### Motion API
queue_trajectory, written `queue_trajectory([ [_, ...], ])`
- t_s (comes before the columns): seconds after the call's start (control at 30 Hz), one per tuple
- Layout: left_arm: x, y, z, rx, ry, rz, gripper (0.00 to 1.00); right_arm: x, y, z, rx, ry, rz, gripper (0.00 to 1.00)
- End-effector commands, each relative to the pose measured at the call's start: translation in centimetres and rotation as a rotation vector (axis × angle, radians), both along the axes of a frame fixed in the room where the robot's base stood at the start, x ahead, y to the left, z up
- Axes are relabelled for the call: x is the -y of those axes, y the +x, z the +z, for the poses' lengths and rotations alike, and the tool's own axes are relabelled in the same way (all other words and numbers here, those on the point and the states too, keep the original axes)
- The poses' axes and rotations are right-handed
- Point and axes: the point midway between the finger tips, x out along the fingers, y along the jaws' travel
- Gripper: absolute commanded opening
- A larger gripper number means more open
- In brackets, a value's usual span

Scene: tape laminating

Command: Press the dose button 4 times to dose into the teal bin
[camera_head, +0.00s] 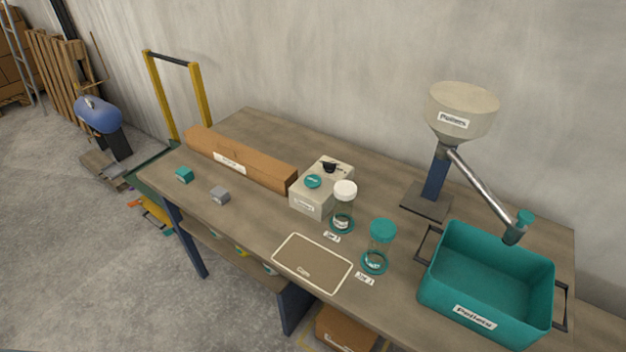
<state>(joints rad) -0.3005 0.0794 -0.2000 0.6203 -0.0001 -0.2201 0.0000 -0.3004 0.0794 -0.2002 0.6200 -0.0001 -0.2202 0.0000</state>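The teal bin (431,293) stands at the right end of the table, with dark handles on its sides and a "Pellets" label on its front. The part of its inside that I see looks empty. A cream hopper (462,112) labelled "Pellets" stands behind it on a dark blue post. Its grey tube (482,186) slopes down to a nozzle above the bin's back edge, with a teal cap or button (525,218) on top. A pale box (309,203) at mid-table carries a round teal button (313,181) and a black knob (330,167). I cannot read which is the dose button. Neither gripper is in view.
Two jars, one white-lidded (344,212) and one teal-lidded (381,240), stand between the box and bin. A framed mat (312,264) lies in front. A long brown carton (240,161), a teal cube (184,175) and a grey cube (220,195) are at left.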

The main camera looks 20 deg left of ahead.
Motion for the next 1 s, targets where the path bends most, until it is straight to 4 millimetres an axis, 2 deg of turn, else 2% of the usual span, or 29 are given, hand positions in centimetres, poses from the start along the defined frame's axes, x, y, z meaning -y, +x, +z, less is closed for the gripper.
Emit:
queue_trajectory([
  [0.03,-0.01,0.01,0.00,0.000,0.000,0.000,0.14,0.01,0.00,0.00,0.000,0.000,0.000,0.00],
  [0.13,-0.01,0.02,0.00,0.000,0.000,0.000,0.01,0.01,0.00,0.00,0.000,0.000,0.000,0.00],
  [0.17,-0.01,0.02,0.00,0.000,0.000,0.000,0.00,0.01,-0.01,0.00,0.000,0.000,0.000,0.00],
  [1.0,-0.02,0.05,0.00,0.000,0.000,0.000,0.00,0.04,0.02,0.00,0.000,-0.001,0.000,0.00],
])
